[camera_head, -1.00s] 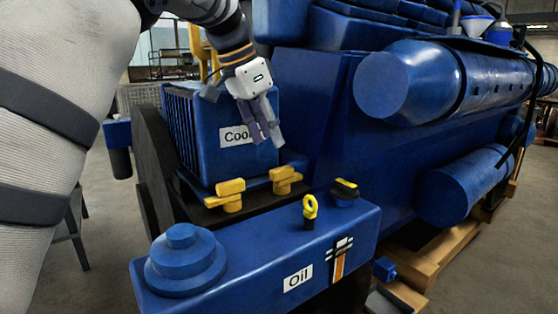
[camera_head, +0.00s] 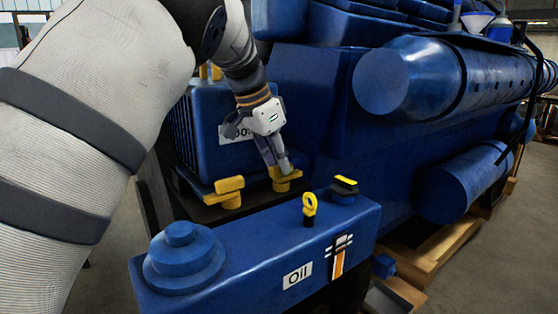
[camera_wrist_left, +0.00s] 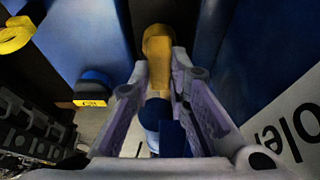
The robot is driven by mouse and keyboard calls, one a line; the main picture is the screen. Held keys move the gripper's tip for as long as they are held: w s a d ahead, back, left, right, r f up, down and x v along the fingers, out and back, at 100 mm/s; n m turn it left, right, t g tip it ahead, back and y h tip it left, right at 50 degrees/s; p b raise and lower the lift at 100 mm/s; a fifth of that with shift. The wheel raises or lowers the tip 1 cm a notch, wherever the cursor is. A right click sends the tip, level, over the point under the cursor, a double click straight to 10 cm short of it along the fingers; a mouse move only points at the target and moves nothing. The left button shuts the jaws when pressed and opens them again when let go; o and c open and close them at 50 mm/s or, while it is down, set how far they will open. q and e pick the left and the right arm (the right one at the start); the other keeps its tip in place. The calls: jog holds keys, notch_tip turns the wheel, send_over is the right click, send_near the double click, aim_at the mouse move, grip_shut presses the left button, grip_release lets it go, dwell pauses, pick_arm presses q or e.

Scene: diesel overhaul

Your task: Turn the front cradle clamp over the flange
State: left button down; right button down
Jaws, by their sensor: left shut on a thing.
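Two yellow cradle clamps sit at the foot of the blue cooler block (camera_head: 205,145) in the head view. My left gripper (camera_head: 279,168) reaches down from above to the right-hand clamp (camera_head: 288,183) and is shut on its bar. In the left wrist view the fingers (camera_wrist_left: 160,80) stand on either side of this yellow clamp (camera_wrist_left: 158,50). The other clamp (camera_head: 229,190) stands apart to the left, untouched. The fingers partly hide the held clamp, and I cannot tell its turn relative to the flange. My right gripper is out of view.
A blue oil housing (camera_head: 245,240) lies in front, with a yellow dipstick ring (camera_head: 309,205) and a yellow-marked cap (camera_head: 345,187) close to the held clamp. The large blue engine (camera_head: 345,130) rises to the right. My own left arm covers the left side.

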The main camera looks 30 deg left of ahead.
pick_arm(q)
jog(key=shift+n, duration=0.3)
jog(key=n+y, duration=0.2)
jog(key=n, duration=0.3)
jog(key=shift+d, duration=0.15)
jog(key=n+y, duration=0.2)
jog(key=n, duration=0.3)
jog(key=shift+d, duration=0.1)
jog(key=n+g+y, duration=0.1)
jog(key=n, duration=0.2)
jog(key=shift+w+f, duration=0.1)
jog(key=shift+w, duration=0.05)
jog(key=shift+d+n+g+y+b, duration=0.1)
jog(key=shift+n+g+y+b, duration=0.5)
jog(key=shift+n, duration=1.5)
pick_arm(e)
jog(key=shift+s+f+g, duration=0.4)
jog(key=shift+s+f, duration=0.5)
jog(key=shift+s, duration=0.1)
pick_arm(q)
jog(key=c, duration=1.5)
grip_release()
jog(key=shift+r, duration=0.2)
